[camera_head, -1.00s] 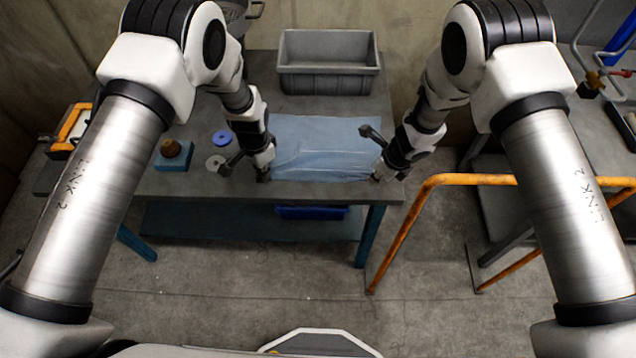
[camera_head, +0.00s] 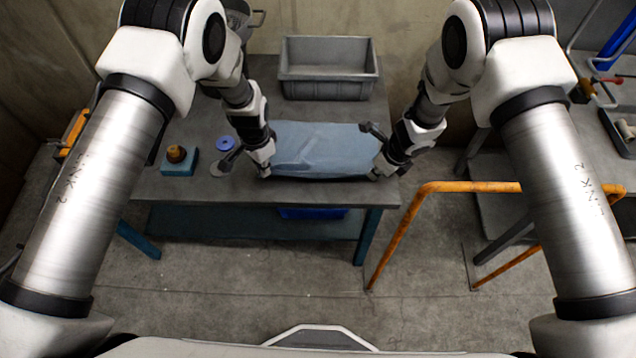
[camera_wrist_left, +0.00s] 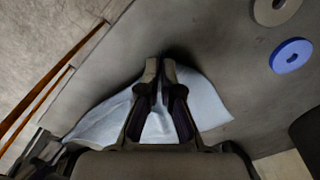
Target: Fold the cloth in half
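The light blue cloth (camera_head: 318,148) lies on the grey table, its near edge bulging and looking raised between my two grippers. My left gripper (camera_head: 264,174) is at the cloth's near left corner. In the left wrist view its fingers (camera_wrist_left: 162,66) are closed together, with the cloth (camera_wrist_left: 208,104) spreading out on both sides of them. My right gripper (camera_head: 378,174) is at the near right corner; its fingertips are small here, but the cloth's edge runs up to them and seems held. The cloth's underside is hidden.
A grey bin (camera_head: 328,70) stands behind the cloth. Left of it are a blue ring (camera_head: 226,144), a grey disc (camera_head: 217,170) and a blue block with a brown knob (camera_head: 178,164). An orange rail (camera_head: 440,186) stands at the right. The table's front edge is close to both grippers.

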